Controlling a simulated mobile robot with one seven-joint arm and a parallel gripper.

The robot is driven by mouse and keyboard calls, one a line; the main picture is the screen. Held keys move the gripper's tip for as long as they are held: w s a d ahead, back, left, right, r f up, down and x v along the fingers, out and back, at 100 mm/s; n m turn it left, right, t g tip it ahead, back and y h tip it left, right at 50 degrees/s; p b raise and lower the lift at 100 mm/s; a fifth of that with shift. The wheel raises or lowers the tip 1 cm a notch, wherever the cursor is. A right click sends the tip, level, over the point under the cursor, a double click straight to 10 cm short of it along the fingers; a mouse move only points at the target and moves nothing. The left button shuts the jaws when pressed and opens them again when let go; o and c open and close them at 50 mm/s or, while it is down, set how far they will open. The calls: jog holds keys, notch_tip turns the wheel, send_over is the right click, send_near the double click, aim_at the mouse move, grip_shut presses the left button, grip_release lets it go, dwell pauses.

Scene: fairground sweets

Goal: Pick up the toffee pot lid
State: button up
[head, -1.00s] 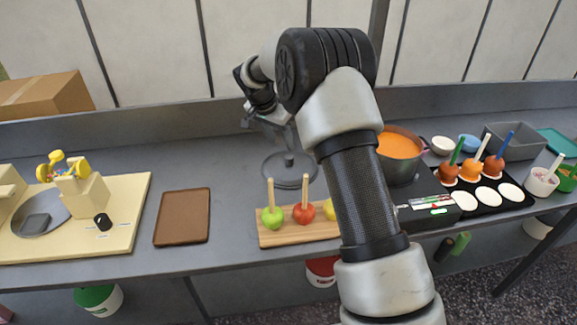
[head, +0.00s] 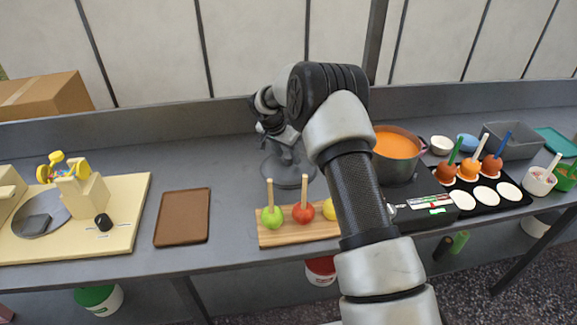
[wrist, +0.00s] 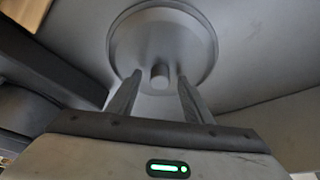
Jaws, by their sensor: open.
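The toffee pot lid (head: 283,180) is a round grey disc lying on the counter behind the wooden board. In the wrist view the lid (wrist: 190,40) fills the upper middle, with its short knob (wrist: 160,76) toward me. My gripper (wrist: 158,85) is open, with one finger on each side of the knob near its height. I cannot tell whether a finger touches it. In the head view my gripper (head: 288,158) is over the lid and hides part of it, including the knob.
The pot of orange toffee (head: 397,146) stands on a black burner to the right. A wooden board (head: 290,236) with apples on sticks lies in front of the lid. A brown tray (head: 182,217) is to the left. The counter between tray and lid is clear.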

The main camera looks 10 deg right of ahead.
grip_shut()
